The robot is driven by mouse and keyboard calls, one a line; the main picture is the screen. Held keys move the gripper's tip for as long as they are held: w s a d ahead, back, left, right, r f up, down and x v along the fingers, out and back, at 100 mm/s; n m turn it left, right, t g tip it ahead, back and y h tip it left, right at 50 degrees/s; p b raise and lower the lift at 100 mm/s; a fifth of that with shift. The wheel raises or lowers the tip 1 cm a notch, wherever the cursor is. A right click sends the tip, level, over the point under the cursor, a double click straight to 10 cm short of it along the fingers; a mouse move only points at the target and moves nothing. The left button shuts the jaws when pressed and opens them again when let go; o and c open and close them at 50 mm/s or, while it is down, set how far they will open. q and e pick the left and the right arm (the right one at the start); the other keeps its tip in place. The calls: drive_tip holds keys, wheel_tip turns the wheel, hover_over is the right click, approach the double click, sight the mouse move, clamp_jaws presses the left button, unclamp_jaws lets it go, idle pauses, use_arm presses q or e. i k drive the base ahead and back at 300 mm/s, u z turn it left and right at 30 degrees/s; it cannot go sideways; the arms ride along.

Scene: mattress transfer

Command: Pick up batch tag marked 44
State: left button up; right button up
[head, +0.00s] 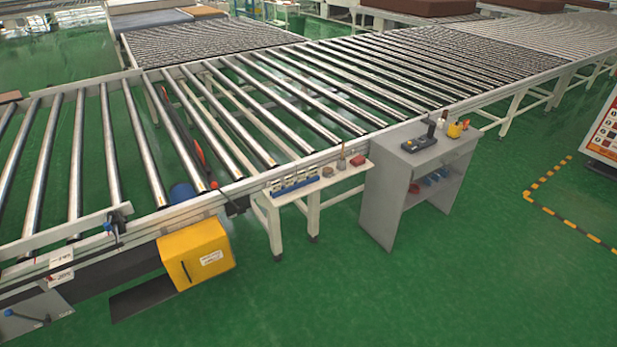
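No tag that I can read as 44 shows in the head view. A blue holder with small pale pieces (296,184) stands on a narrow white side shelf (328,182) at the conveyor's near edge. These pieces may be tags, but any numbers on them are too small to read. Two white labels hang on the conveyor's near side at the left, an upper one (62,258) and a lower one (60,278); their print is unclear. Neither of my grippers is in view.
A roller conveyor (240,182) crosses the view. A grey cabinet (385,206) with a scanner-like device (419,142) and small items stands right of the shelf. A yellow box (195,255) is under the conveyor's edge. Green floor (430,290) is clear in front.

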sight(288, 180)
drive_tip(key=z, duration=0.15)
drive_tip(key=i, duration=1.4)
drive_tip(key=u, duration=0.25)
